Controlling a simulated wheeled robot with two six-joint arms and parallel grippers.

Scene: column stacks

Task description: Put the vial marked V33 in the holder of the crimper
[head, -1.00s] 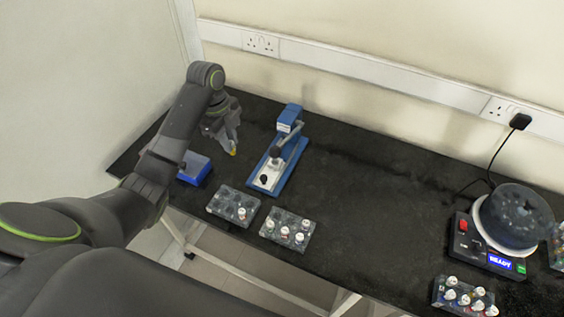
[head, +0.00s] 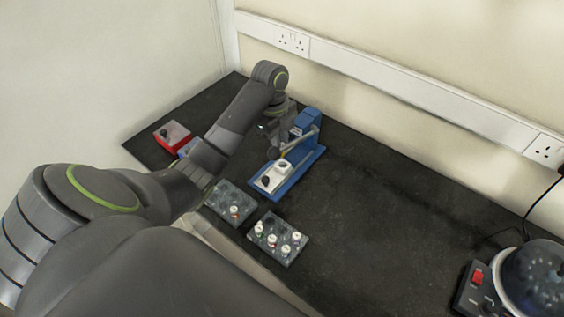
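The blue crimper (head: 304,172) stands on the black bench, with its lever and a pale plate on its base. A small white part with a dark top (head: 283,168) shows low on the crimper; I cannot tell whether it is a vial. My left gripper (head: 282,150) is at the crimper's working end, partly merged with its dark parts, so its fingers are unclear. Capped vials stand in the left grey rack (head: 222,198) and the right grey rack (head: 268,251). No label is readable, so I cannot pick out V33. My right gripper is out of view.
A round dark device with a control panel (head: 476,291) is at the lower right. The bench between it and the crimper is clear.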

